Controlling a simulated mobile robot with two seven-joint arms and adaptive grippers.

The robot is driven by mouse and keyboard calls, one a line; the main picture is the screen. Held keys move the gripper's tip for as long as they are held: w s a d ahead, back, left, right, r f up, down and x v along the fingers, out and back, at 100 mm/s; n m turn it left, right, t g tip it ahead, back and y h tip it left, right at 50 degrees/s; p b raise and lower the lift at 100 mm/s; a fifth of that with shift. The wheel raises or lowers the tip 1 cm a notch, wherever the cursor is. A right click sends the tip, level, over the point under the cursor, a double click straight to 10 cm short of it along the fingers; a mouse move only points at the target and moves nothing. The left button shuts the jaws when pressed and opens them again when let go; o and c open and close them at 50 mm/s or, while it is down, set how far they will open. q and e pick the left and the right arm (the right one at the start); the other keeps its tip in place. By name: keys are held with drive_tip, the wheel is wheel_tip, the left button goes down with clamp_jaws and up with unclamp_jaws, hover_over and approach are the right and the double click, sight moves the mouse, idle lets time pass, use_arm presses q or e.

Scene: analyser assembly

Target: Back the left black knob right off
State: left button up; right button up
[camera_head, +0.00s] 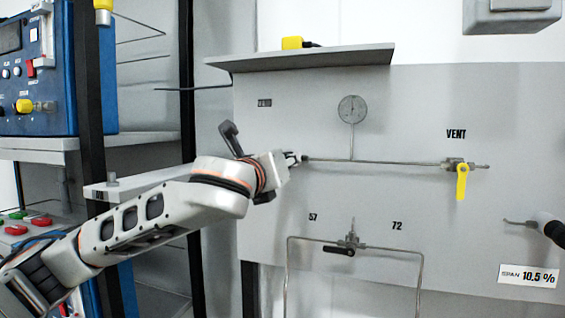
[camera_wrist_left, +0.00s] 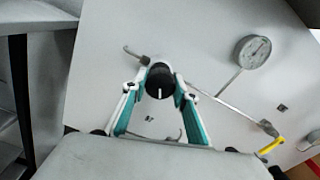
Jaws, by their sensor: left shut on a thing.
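The left black knob (camera_wrist_left: 160,80), round with a white line on its face, shows in the left wrist view. My left gripper (camera_wrist_left: 160,74) has one finger on each side of it and is shut on it. In the head view my left gripper (camera_head: 293,158) is at the left end of the horizontal pipe (camera_head: 375,163) on the grey panel. There the gripper and wrist hide the knob. I cannot tell how far the knob is turned. My right gripper is not in view.
A round gauge (camera_head: 351,109) stands above the pipe, and a yellow-handled VENT valve (camera_head: 461,180) is at its right end. A black-handled valve (camera_head: 340,250) sits below. Another black knob (camera_head: 553,231) is at the right edge. A shelf (camera_head: 300,58) juts out above.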

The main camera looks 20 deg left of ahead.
use_arm(q)
drive_tip(key=shift+n+p, duration=1.1)
drive_tip(key=shift+p, duration=0.2)
drive_tip(key=shift+n+p, duration=0.65)
drive_tip(key=shift+n, duration=0.65)
drive_tip(key=shift+n+p, duration=0.5)
drive_tip(key=shift+n, duration=1.3)
drive_tip(key=n, duration=0.4)
drive_tip(key=shift+f+n, duration=0.1)
drive_tip(key=shift+n, duration=0.2)
drive_tip(key=n, duration=0.4)
drive_tip(key=shift+n, duration=0.3)
drive_tip(key=n, duration=1)
drive_tip(key=shift+n, duration=0.4)
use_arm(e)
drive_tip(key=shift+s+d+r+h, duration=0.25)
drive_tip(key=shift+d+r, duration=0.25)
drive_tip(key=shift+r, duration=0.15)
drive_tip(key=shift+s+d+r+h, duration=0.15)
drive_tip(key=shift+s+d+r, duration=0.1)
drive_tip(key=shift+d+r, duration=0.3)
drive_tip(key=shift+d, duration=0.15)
